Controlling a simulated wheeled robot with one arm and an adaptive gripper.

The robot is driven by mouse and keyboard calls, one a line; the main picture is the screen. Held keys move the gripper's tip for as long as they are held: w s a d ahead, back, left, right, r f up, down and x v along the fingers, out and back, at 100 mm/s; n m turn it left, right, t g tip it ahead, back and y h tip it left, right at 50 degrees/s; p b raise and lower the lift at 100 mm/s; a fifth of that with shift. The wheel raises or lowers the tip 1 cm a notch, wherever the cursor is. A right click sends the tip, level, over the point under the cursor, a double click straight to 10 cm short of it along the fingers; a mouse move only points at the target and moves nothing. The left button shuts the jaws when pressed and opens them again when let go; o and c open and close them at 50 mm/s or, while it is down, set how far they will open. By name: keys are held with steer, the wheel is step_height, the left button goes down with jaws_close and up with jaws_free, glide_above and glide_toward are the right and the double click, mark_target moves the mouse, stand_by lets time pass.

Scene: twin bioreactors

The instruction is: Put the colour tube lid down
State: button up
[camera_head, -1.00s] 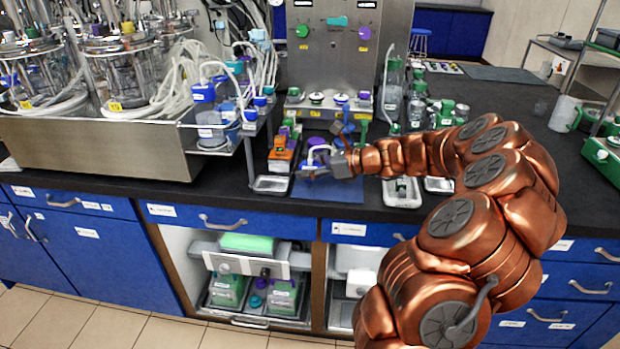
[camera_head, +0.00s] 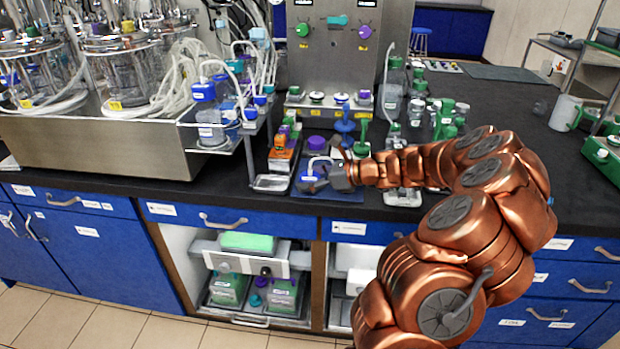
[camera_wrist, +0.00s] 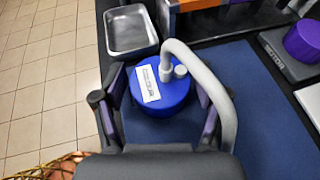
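The colour tube lid (camera_wrist: 163,92) is a round blue lid with a white label and a bent grey tube rising from its top. In the wrist view it sits on or just over the blue mat (camera_wrist: 255,125), between my fingers. In the head view the lid (camera_head: 312,173) is near the mat's front left part. My gripper (camera_wrist: 160,105) has its purple-padded fingers spread to either side of the lid, with what look like narrow gaps. My gripper (camera_head: 328,172) reaches the lid from the right in the head view. Contact under the lid is hidden.
A metal tray (camera_wrist: 131,32) lies just left of the mat. A purple-topped item (camera_head: 317,142) stands behind the lid. An orange rack (camera_head: 281,155) is at the left. Bottles crowd the back right. The counter's front edge is close.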

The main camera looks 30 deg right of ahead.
steer(key=shift+o, duration=0.2)
steer(key=shift+r, duration=0.15)
steer(key=v, duration=1.2)
steer(key=shift+d, duration=0.1)
steer(key=s+a+n+g, duration=0.45)
steer(key=a+n, duration=0.35)
steer(key=a, duration=0.6)
steer(key=s+a+n+g, duration=0.3)
steer(key=a+n+g, duration=0.3)
steer(key=a, duration=0.7)
steer(key=s+a+f+n+g+h, duration=0.25)
steer(key=s+a+n, duration=0.35)
steer(key=s+n, duration=0.45)
steer(key=s+d+f+n+h, duration=0.1)
steer(key=s+d+n+h, duration=0.1)
steer(key=s, duration=0.3)
steer(key=s+d+f+n+h, duration=0.1)
steer(key=s+d+n+h, duration=0.1)
steer(key=s, duration=0.4)
steer(key=shift+f+n+h, duration=0.35)
steer(key=shift+f+h, duration=0.05)
steer(key=shift+h, duration=0.05)
